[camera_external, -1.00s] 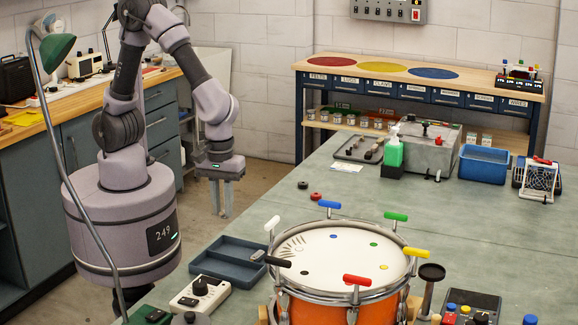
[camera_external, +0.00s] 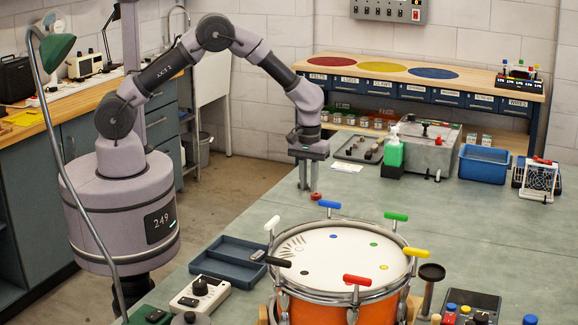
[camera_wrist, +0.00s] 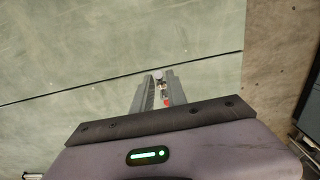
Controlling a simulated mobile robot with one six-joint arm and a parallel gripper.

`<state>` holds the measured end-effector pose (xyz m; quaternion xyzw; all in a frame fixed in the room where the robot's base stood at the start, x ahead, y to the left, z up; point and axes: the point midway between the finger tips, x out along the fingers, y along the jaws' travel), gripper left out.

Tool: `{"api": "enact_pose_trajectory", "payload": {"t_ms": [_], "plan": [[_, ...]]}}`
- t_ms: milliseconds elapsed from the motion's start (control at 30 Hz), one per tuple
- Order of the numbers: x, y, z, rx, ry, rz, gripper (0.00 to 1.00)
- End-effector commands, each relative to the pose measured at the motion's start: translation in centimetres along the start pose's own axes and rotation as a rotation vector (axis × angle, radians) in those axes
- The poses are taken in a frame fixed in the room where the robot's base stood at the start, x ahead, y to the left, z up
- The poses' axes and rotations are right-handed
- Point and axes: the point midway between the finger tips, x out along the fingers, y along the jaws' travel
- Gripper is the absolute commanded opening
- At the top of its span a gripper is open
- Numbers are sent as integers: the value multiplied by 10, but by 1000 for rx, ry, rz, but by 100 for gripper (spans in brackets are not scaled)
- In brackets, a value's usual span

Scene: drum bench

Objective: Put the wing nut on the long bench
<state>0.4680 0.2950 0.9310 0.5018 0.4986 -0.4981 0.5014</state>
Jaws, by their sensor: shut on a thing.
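My gripper (camera_external: 308,187) points down just above the long green-topped bench (camera_external: 480,220), behind the drum. In the wrist view its two fingers (camera_wrist: 158,82) are close together, with a small pale metallic thing (camera_wrist: 158,75) between the tips. It looks like the wing nut, but it is too small to make out its wings. A bit of red (camera_wrist: 167,101) shows beside the right finger. In the external view the fingers hide what is between them. Whether the fingertips touch the bench top is unclear.
A red ring (camera_external: 316,196) lies right beside the fingers. The drum (camera_external: 335,245) with coloured handles stands in front. A grey tray (camera_external: 230,262) is at front left, and a green bottle (camera_external: 394,152) and blue bin (camera_external: 484,165) stand behind.

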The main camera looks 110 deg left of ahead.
Motion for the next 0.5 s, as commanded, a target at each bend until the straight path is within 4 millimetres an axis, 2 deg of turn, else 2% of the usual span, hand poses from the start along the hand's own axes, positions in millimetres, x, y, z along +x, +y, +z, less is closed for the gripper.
{"api": "enact_pose_trajectory", "payload": {"t_ms": [100, 300, 500], "plan": [[10, 35, -21, 0, 0, 1, 0], [15, 85, -52, 0, -1, -1, 0], [16, 107, -66, -2, -3, -2, 0]]}}
